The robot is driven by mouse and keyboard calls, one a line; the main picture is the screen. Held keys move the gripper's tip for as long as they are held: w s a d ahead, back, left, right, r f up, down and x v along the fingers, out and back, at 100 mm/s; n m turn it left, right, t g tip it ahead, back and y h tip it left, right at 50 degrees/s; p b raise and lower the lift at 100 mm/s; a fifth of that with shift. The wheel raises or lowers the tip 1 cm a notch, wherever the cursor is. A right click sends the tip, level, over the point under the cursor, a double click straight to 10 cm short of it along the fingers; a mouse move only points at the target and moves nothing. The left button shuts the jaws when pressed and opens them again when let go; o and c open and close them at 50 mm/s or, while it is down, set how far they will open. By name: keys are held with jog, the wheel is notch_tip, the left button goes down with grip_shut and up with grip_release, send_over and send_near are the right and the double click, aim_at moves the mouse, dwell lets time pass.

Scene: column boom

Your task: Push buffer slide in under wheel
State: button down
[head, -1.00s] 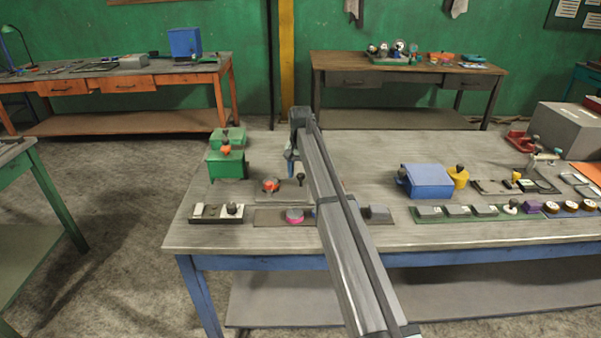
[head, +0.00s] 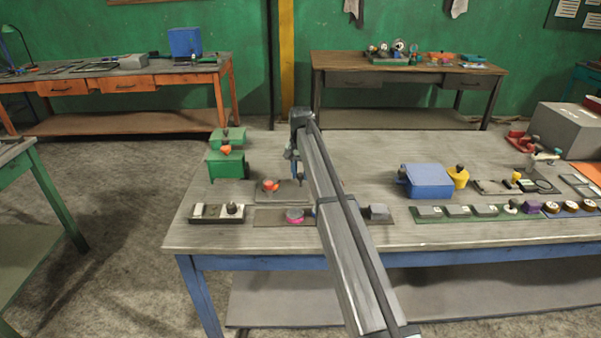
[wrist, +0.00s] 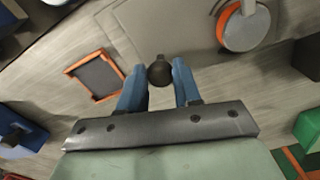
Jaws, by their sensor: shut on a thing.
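My gripper (wrist: 160,88) has blue fingers closed on both sides of a dark round knob (wrist: 159,72). The knob stands at the edge of a flat grey-brown plate (wrist: 185,38), which appears to be the buffer slide's base. A grey disc with an orange rim (wrist: 246,28), seemingly the wheel, sits over the plate to the upper right, apart from the fingers. In the head view my gripper (head: 298,174) is low over the plate (head: 288,198), right of the orange wheel piece (head: 270,186). The slide's body under the knob is hidden.
A green box-shaped fixture (head: 228,165) stands behind and left. A plate with a pink-rimmed round part (head: 295,215) lies in front, and a grey-white block strip (head: 217,212) front left. A blue box (head: 428,181) is to the right.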

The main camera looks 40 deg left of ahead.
jog(key=s+a, duration=0.6)
jog(key=a, duration=0.1)
jog(key=shift+s, duration=0.4)
jog(key=c, duration=0.8)
grip_release()
jog(key=shift+d, duration=0.1)
notch_tip(320, 180, up, 14)
jog(key=shift+f, duration=0.1)
